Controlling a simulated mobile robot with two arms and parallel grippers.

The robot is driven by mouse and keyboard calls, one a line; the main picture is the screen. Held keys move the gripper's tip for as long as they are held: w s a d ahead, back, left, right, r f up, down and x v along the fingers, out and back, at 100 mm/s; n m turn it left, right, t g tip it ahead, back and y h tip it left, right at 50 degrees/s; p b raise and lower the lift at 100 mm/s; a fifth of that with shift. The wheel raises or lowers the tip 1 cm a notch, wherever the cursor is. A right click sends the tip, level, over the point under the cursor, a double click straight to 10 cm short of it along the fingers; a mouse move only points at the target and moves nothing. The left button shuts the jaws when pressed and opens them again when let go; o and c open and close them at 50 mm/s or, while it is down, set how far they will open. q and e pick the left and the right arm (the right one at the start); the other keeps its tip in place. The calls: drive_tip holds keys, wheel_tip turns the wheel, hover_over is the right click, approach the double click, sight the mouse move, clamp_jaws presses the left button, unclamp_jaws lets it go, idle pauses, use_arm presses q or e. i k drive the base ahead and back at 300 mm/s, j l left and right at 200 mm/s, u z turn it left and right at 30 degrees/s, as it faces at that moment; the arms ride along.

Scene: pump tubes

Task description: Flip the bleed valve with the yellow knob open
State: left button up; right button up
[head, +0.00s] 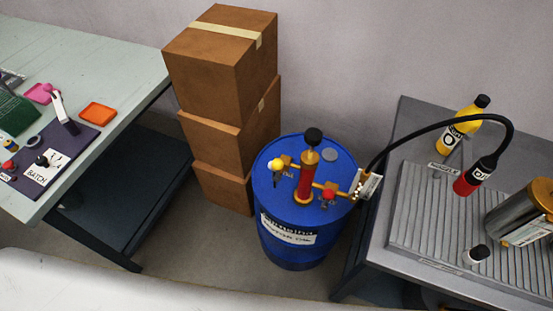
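A blue drum (275,245) stands on the floor in the middle of the view, with a hand pump (306,178) on its lid. The pump has a red body, brass fittings and a black top knob (313,136). The yellow knob (274,164) is on the pump's left side, by a small brass valve (287,161). The valve's position is too small to tell. A red knob (328,194) sits on the right-hand brass pipe. Neither of my grippers is in view, and nothing touches the pump.
Stacked cardboard boxes (215,62) stand behind the drum at left. A black hose (425,128) arcs from the pump over the grey right table (405,110), with bottles and a metal canister (520,212). A pale green table (110,60) is at left.

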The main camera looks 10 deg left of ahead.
sight(278, 164)
drive_tip(key=l+u, duration=0.1)
drive_tip(key=l, duration=0.8)
drive_tip(key=k+l+u, duration=0.1)
drive_tip(key=l, duration=0.8)
